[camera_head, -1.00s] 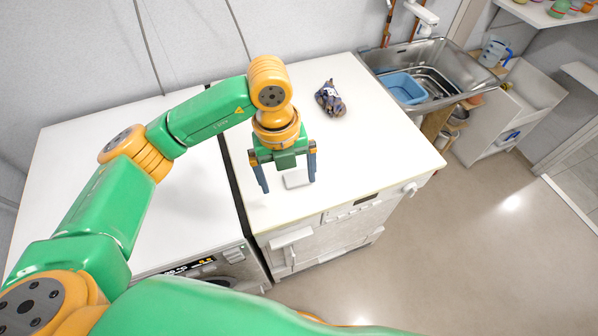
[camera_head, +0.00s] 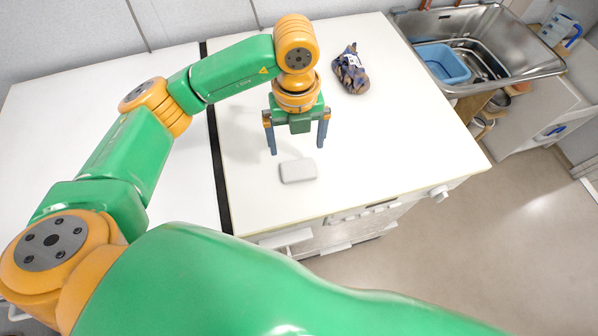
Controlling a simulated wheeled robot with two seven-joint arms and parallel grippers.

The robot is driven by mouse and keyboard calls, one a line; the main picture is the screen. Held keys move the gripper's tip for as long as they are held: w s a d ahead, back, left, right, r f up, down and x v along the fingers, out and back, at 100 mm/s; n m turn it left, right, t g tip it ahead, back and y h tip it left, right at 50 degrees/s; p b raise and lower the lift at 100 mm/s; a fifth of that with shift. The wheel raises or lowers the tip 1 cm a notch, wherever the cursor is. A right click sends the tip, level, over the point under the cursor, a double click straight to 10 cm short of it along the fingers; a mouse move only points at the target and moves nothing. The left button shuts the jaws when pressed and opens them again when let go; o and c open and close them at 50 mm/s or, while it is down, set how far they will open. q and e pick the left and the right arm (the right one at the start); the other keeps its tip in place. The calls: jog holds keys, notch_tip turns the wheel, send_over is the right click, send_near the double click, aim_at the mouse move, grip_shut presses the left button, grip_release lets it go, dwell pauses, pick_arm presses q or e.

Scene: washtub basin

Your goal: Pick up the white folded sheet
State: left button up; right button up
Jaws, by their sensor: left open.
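The white folded sheet (camera_head: 298,171) is a small, pale block with rounded corners. It lies flat on the white top of the right-hand appliance, near its front edge. My left gripper (camera_head: 297,149) points down with its two fingers spread apart and nothing between them. In the picture its fingertips are just above the far side of the sheet. I cannot tell how high they are over the surface. My right gripper does not show.
A patterned cloth bundle (camera_head: 350,70) lies behind and to the right on the same white top (camera_head: 420,130). A dark gap (camera_head: 217,170) separates this top from the left one. A metal sink with a blue basin (camera_head: 443,64) stands at the right.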

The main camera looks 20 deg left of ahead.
aim_at(297, 162)
pick_arm(q)
jog(key=f+p, duration=0.1)
jog(key=f, duration=0.1)
jog(key=f+p, duration=0.1)
jog(key=f, duration=0.2)
jog(key=shift+s+f+p, duration=0.2)
jog(key=shift+f+p, duration=0.05)
jog(key=shift+p, duration=0.05)
jog(key=shift+f, duration=0.4)
jog(key=shift+w, duration=0.1)
jog(key=c, duration=0.9)
jog(key=shift+c, duration=0.2)
jog(key=shift+r, duration=0.15)
jog(key=shift+r, duration=0.3)
jog(key=w+d+r+b, duration=0.4)
jog(key=d+r, duration=0.8)
jog(key=d, duration=0.1)
jog(key=shift+w+d+b, duration=0.15)
jog(key=shift+b, duration=0.2)
